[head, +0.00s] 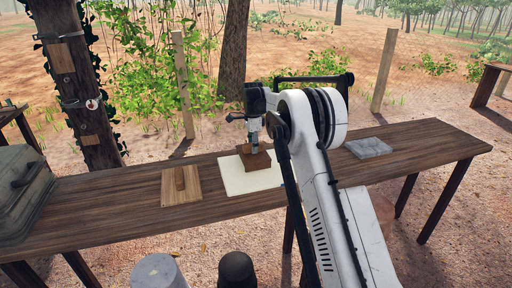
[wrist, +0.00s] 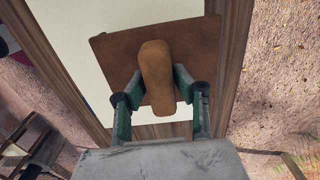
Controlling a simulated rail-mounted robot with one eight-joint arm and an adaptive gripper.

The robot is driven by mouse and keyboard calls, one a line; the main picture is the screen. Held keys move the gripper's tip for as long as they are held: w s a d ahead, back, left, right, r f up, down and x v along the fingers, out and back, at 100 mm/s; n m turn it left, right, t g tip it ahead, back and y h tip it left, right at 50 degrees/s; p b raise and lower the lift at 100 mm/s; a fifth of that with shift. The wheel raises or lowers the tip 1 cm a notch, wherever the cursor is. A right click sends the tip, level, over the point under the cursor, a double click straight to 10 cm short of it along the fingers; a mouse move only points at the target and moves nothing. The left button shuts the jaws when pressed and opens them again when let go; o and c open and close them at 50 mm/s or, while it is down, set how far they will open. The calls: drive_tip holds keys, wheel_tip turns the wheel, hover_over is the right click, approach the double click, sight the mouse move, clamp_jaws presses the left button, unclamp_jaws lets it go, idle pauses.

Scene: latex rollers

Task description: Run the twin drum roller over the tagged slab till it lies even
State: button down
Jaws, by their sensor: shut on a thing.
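My gripper (head: 254,147) is shut on the rounded handle (wrist: 156,75) of a flat brown tool (head: 257,162). The tool is a square brown plate with a handle on top; no drums show on it. The plate also shows in the wrist view (wrist: 205,45). It is over the pale cream slab (head: 250,181), and I cannot tell whether it touches. The slab lies flat on the table and shows beneath the plate in the wrist view (wrist: 80,45). A small bluish mark (wrist: 92,103) shows at the slab's left edge; I cannot tell if it is a tag.
A wooden board with a brown upright piece (head: 180,180) lies left on the long wooden table (head: 120,222). A grey slab (head: 369,147) lies to the right. A grey case (head: 22,190) is at the far left. Two rounded posts (head: 158,271) (head: 236,270) stand in front. The table's right end is clear.

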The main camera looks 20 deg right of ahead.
sight(244, 145)
drive_tip(key=shift+w+a+r, duration=0.1)
drive_tip(key=shift+a, duration=1.85)
drive_tip(key=shift+a+f+b, duration=0.2)
drive_tip(key=shift+a+b, duration=0.25)
drive_tip(key=shift+a, duration=2.9)
drive_tip(key=shift+r, duration=0.1)
wheel_tip(244, 145, up, 5)
drive_tip(key=shift+w+f+p, duration=0.1)
drive_tip(key=shift+p, duration=1)
drive_tip(key=shift+d+f+b, duration=0.1)
drive_tip(key=shift+f+b, duration=0.85)
drive_tip(key=shift+f, duration=0.8)
drive_tip(key=shift+f+b, duration=0.5)
drive_tip(key=shift+f, duration=0.25)
